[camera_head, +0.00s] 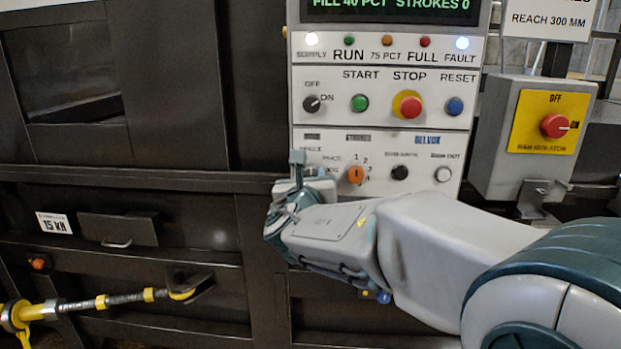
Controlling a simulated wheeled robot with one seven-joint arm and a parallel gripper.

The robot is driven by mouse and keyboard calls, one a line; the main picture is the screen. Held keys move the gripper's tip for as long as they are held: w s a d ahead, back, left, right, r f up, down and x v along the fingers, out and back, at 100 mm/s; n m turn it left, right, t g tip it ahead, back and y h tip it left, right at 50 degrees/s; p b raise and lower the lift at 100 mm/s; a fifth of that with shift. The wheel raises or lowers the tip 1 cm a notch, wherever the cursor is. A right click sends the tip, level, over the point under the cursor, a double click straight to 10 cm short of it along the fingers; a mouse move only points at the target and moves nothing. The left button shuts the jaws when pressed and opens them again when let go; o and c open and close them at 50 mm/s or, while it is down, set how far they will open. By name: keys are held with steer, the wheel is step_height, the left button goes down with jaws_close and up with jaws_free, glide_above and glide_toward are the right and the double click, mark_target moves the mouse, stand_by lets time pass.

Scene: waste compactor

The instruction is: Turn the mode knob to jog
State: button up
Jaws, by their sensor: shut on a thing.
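The control panel (325,152) stands upright on the dark machine front. The mode knob is at the lower left of this panel, where the gripper covers it, so its pointer and setting cannot be read. Small printed labels (311,149) show just above that spot. My gripper (298,165) reaches in from the right and is up against the panel's lower left corner, shut on what appears to be the mode knob. The fingertips are small and partly hidden by the gripper body.
Right of the gripper are an orange strokes knob (356,175), a black control (399,172) and a white button (443,174). Above are the start (359,103), stop (407,106) and reset (454,106) buttons. An isolator box (494,150) juts out at right.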

steer(key=shift+f, duration=0.1)
steer(key=m+b, duration=1.7)
steer(key=b, duration=0.3)
steer(key=shift+y+b, duration=0.3)
steer(key=shift+b, duration=0.1)
steer(key=shift+m, duration=0.4)
steer(key=o, duration=1)
steer(key=shift+c, duration=0.2)
